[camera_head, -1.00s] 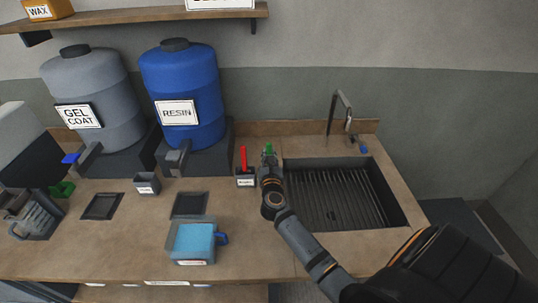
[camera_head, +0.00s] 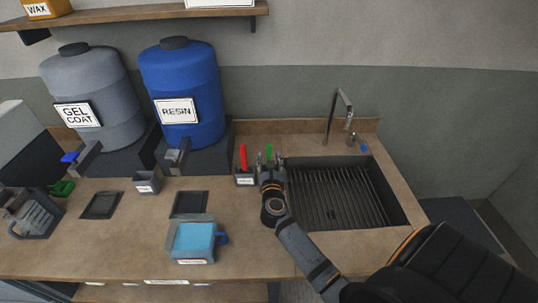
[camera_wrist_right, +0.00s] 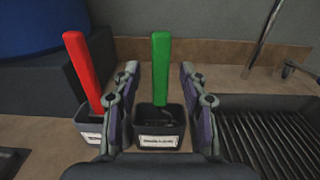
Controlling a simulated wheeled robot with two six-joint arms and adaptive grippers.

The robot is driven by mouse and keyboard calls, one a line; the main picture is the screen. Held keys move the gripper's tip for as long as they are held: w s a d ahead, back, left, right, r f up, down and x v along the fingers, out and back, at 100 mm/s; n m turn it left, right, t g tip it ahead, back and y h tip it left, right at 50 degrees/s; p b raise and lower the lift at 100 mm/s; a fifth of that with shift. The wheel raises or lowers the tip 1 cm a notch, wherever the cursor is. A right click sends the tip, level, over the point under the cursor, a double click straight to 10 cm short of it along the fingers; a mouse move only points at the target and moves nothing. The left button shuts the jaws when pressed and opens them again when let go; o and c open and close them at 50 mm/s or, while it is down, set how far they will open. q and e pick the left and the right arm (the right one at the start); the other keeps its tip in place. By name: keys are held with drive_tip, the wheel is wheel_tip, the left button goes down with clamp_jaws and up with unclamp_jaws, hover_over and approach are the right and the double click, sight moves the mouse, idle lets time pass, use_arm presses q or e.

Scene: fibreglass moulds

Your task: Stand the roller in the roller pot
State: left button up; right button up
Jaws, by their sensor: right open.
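A tool with a green handle (camera_wrist_right: 160,72), which I take to be the roller, stands upright in a small dark pot (camera_wrist_right: 172,122) with a white label. Its lower end is hidden in the pot, and the label is too small to read surely. The handle's top also shows in the head view (camera_head: 269,151). My right gripper (camera_wrist_right: 160,88) is open, with one finger on each side of the green handle and gaps between. Beside it, a red-handled tool (camera_wrist_right: 84,72) leans in a second dark pot (camera_wrist_right: 88,128). My left gripper is not in view.
The sink (camera_head: 345,195) with its ribbed floor and a tap (camera_head: 331,120) lies right of the pots. A resin drum (camera_head: 182,85) and gel coat drum (camera_head: 95,100) stand behind left. A blue-filled container (camera_head: 195,243) is near the front. Bare counter lies between.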

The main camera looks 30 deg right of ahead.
drive_tip(key=v, duration=0.9)
drive_tip(key=shift+s+a, duration=0.15)
drive_tip(key=shift+s, duration=0.2)
